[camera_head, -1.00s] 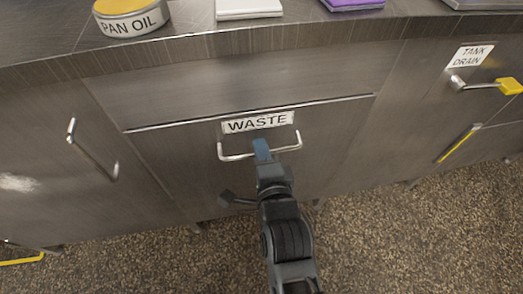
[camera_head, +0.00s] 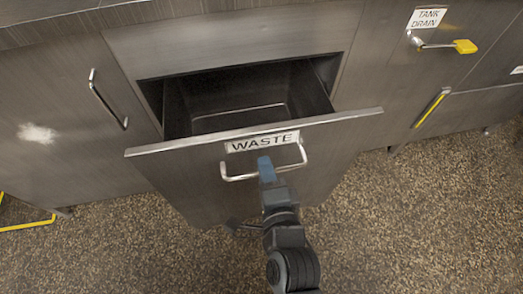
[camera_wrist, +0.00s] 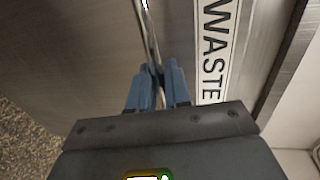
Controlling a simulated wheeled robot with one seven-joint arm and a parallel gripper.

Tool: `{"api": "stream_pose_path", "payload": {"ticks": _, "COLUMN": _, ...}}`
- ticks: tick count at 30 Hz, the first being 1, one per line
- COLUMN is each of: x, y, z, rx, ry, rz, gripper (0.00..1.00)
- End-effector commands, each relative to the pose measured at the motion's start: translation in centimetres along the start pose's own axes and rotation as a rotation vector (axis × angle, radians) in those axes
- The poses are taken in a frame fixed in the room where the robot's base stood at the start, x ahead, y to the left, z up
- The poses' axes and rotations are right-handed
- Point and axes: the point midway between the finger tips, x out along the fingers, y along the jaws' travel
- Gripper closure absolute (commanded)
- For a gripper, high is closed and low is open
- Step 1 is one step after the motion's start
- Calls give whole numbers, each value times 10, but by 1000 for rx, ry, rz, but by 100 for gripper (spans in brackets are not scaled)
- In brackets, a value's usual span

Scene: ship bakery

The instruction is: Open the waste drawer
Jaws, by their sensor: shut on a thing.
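The waste drawer (camera_head: 200,172) stands pulled out from the steel counter front, and its empty-looking inside (camera_head: 245,100) shows from above. Its front bears a WASTE label (camera_head: 262,142), which also shows in the wrist view (camera_wrist: 213,52). A bar handle (camera_head: 238,178) sits just below the label. My gripper (camera_head: 266,166) is shut on the handle near its middle. In the wrist view, the blue fingers (camera_wrist: 157,85) close around the handle bar (camera_wrist: 148,30). The fingers hide part of the bar.
A cabinet door with a handle (camera_head: 106,100) is left of the drawer. At right are a TANK DRAIN label (camera_head: 427,18), a yellow-ended lever (camera_head: 463,46) and a yellow handle (camera_head: 432,107). The speckled floor (camera_head: 400,220) in front is clear.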

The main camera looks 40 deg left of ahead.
Motion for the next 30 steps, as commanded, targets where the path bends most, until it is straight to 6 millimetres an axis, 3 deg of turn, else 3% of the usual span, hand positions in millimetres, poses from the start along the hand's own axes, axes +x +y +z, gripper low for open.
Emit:
{"api": "stream_pose_path", "payload": {"ticks": 6, "x": -58, "y": 16, "z": 0, "rx": 1, "ry": 1, "rz": 2, "gripper": 100}}
{"api": "stream_pose_path", "payload": {"ticks": 13, "x": -100, "y": 24, "z": 0, "rx": 0, "ry": 0, "rz": 3, "gripper": 100}}
{"api": "stream_pose_path", "payload": {"ticks": 20, "x": -116, "y": 25, "z": 0, "rx": -1, "ry": 0, "rz": 1, "gripper": 100}}
{"api": "stream_pose_path", "payload": {"ticks": 30, "x": -119, "y": 25, "z": 0, "rx": 0, "ry": 0, "rz": 1, "gripper": 100}}
